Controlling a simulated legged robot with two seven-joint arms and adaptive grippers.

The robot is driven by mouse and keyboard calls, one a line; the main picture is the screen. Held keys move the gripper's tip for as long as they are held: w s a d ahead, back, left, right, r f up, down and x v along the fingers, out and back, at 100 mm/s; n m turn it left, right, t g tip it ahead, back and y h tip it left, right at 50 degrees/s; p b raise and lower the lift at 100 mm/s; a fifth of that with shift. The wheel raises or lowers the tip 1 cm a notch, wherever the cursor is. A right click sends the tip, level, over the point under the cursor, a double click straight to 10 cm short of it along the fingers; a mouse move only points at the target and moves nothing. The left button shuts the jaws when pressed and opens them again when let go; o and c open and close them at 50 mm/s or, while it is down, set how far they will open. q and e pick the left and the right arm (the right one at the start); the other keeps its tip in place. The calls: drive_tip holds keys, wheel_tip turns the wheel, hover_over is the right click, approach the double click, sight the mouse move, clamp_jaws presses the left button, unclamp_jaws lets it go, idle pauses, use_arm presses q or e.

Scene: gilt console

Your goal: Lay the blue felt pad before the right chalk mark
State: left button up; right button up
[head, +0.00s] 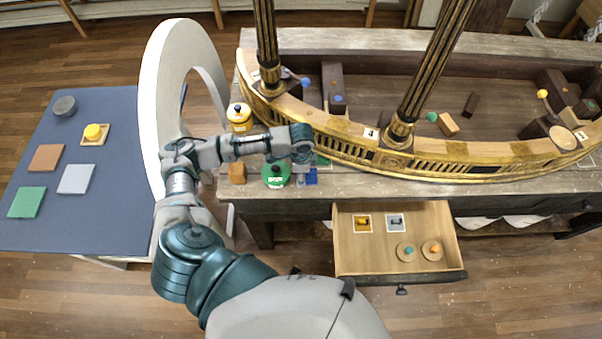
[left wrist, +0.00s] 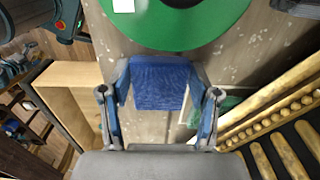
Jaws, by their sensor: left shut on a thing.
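The blue felt pad (left wrist: 160,85) is between the two fingers of my left gripper (left wrist: 160,108) in the left wrist view. The fingers are shut on its sides. In the head view a small piece of the pad (head: 311,177) shows below my left gripper (head: 304,174), over the front strip of the console top. I cannot tell whether the pad touches the wood. I cannot make out the right chalk mark clearly; the arm and gripper cover part of this strip. My right gripper is not in view.
The gilt curved rail (head: 345,148) runs behind. An open drawer (head: 396,220) juts out below. The console front strip farther right (head: 450,188) looks clear.

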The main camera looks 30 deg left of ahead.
use_arm(q)
drive_tip(key=shift+d, duration=0.45)
drive_tip(key=o, duration=0.7)
drive_tip(key=shift+w+d, duration=0.1)
drive_tip(key=shift+d, duration=0.05)
drive_tip(key=shift+o, duration=1.3)
drive_tip(key=shift+a, duration=0.2)
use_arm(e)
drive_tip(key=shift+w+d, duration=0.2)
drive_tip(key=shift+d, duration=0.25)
